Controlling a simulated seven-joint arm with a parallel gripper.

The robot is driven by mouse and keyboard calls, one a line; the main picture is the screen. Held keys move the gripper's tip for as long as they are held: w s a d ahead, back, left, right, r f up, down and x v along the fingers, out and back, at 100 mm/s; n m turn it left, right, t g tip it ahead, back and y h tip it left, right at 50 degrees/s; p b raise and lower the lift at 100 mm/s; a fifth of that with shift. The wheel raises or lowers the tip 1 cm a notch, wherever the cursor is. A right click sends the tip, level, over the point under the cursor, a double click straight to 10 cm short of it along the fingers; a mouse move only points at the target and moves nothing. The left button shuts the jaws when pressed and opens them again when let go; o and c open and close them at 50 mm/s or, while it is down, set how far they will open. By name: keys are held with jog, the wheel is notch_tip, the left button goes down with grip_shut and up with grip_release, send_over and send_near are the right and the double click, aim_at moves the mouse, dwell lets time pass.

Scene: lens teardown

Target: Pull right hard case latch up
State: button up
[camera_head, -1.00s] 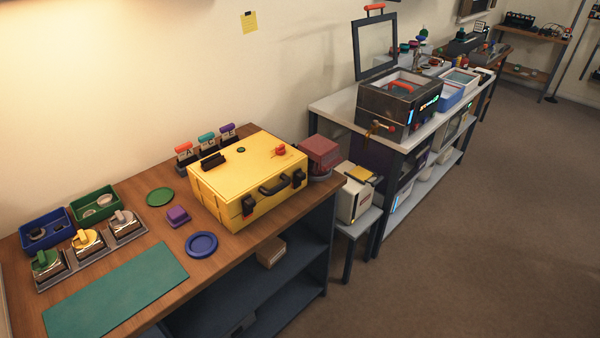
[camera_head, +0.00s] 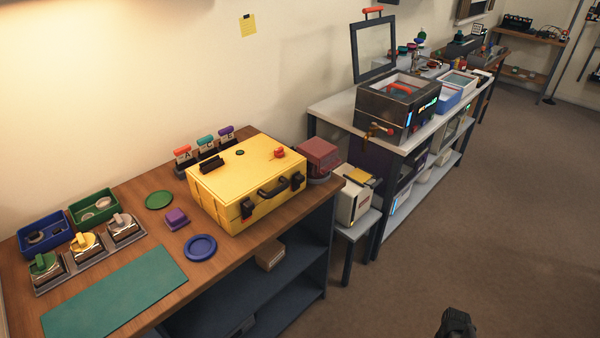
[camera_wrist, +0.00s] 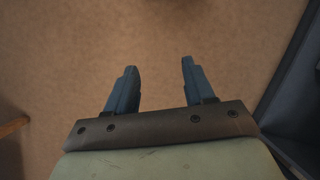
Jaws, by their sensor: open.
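The yellow hard case (camera_head: 225,184) stands closed on the wooden bench. A dark handle (camera_head: 272,190) is on its front face, with a black latch on either side. The right latch (camera_head: 298,181) is near the case's right front corner; the left latch (camera_head: 247,208) is near the other front corner. Both look small, and their exact position is hard to tell. My gripper (camera_wrist: 158,84) is open and empty in the wrist view, pointing over the brown floor. A dark part of my arm (camera_head: 456,324) shows at the bottom of the head view, far right of the case.
A maroon block (camera_head: 318,158) sits right of the case. A white machine (camera_head: 352,200) stands on a low stool beyond the bench. A blue ring dish (camera_head: 200,247) and purple block (camera_head: 176,218) lie left of the case. Open floor (camera_head: 420,270) lies before the bench.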

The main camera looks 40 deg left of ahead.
jog(key=w+a+r+n+t, duration=0.15)
jog(key=w+a+r, duration=0.25)
jog(key=a+r, duration=0.5)
jog(key=w+a+r+n, duration=0.35)
jog(key=a+r, duration=0.35)
jog(key=a, duration=0.5)
jog(key=w+a+r+n+t, duration=0.1)
jog(key=w+a+r, duration=0.4)
jog(key=a+r, duration=0.4)
jog(key=n+t+y, duration=0.1)
jog(key=n+t, duration=0.1)
jog(key=n, duration=0.4)
send_near(300, 176)
notch_tip(300, 176, down, 9)
jog(key=shift+w+d+r, duration=0.1)
jog(key=shift+r, duration=0.1)
grip_shut()
